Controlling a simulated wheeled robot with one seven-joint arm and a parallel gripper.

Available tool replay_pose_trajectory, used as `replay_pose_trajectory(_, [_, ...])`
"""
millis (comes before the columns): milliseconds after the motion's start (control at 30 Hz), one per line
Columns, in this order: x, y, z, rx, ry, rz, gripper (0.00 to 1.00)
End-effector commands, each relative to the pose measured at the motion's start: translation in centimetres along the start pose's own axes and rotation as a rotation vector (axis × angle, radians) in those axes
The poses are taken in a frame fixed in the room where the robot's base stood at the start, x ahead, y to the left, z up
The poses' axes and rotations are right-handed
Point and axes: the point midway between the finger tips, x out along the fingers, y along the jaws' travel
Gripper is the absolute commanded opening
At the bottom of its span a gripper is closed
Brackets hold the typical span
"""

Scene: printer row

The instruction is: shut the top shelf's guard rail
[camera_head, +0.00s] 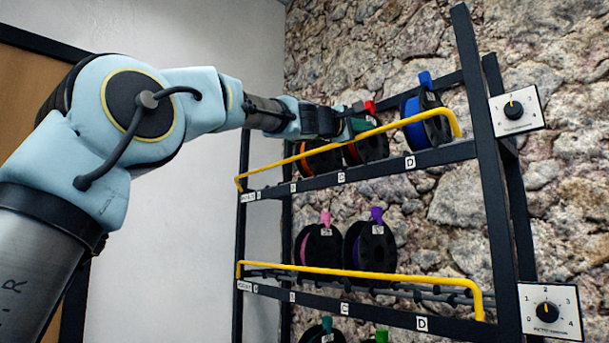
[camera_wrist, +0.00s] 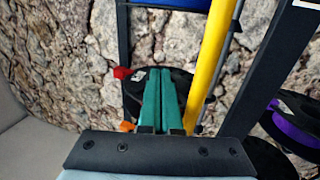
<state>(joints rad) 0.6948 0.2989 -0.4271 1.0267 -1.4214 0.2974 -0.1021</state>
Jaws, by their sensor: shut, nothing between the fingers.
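The top shelf's yellow guard rail (camera_head: 345,139) runs along the shelf front, its bar above the shelf edge and across the front of the spools. Its right end bends down to the shelf near the right post. My gripper (camera_head: 352,126) reaches in from the left at the top shelf, by the middle spools. In the wrist view its teal fingers (camera_wrist: 158,75) are pressed together and empty. The rail (camera_wrist: 213,55) passes just to the right of them there; I cannot tell whether they touch it. The gripper partly hides a dark spool behind it.
The top shelf (camera_head: 375,170) holds a blue spool (camera_head: 413,124), a red-tagged spool (camera_head: 372,149) and an orange spool (camera_head: 310,160). The lower shelf has its own yellow rail (camera_head: 360,273) and more spools. Dial panels (camera_head: 516,109) hang on the right post. A stone wall stands behind.

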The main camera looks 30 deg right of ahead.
Motion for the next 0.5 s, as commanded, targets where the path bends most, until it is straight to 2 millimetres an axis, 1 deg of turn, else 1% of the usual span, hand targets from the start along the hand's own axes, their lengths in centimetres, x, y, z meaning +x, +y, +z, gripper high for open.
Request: replay_pose_trajectory(500, [-3.5, 0.7, -0.1, 0.002, 0.002, 0.001, 0.00])
